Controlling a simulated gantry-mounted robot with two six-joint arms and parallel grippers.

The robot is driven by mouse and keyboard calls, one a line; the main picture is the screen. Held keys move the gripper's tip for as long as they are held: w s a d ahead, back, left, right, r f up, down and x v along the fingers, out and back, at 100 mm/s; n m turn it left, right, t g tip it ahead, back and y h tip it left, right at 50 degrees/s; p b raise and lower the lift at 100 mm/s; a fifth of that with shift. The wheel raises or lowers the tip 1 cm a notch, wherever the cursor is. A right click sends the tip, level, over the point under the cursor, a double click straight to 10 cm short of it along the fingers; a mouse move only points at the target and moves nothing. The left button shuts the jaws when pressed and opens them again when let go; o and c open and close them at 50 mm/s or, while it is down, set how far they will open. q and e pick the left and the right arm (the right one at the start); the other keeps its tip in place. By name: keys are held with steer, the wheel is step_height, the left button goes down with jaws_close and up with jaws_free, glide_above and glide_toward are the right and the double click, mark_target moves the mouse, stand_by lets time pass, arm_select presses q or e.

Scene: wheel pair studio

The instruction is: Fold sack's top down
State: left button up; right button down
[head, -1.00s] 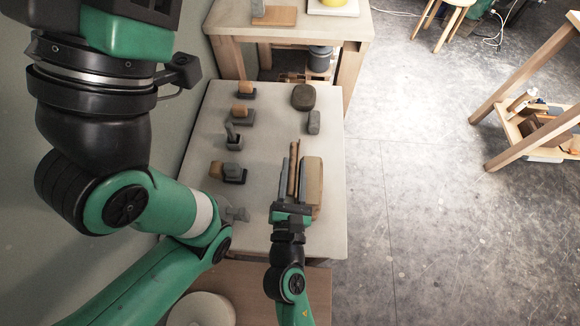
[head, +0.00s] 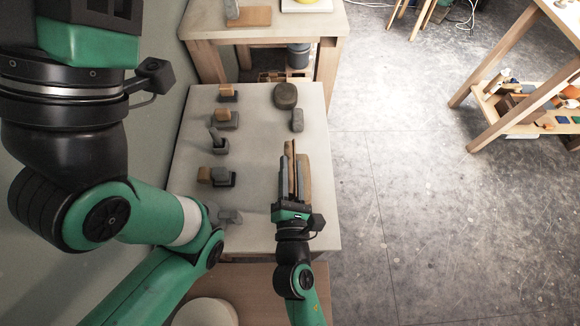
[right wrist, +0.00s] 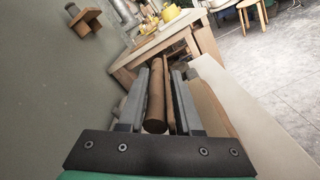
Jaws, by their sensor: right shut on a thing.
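My right gripper (head: 288,160) points away over the right side of the pale table. It is shut on a narrow brown, rod-like piece (right wrist: 155,105), which shows between its fingers in the right wrist view with a thinner brown strip beside it. A tan upright block shape (head: 305,175), which may be the sack, is right beside the fingers, partly hidden by them. It also shows in the right wrist view (right wrist: 210,108), right of the fingers. I cannot tell whether the brown piece is part of it.
Several small grey and tan tools stand along the table's left side, such as a wood-topped block (head: 226,118). A dark round stone-like thing (head: 285,95) and a small grey block (head: 297,120) stand at the back right. The table's middle (head: 255,140) is clear.

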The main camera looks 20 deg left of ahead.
steer(key=c, duration=0.7)
jaws_free()
steer(key=shift+s, duration=0.1)
steer(key=v, duration=1.1)
steer(key=shift+s, duration=0.2)
steer(key=shift+d, duration=0.1)
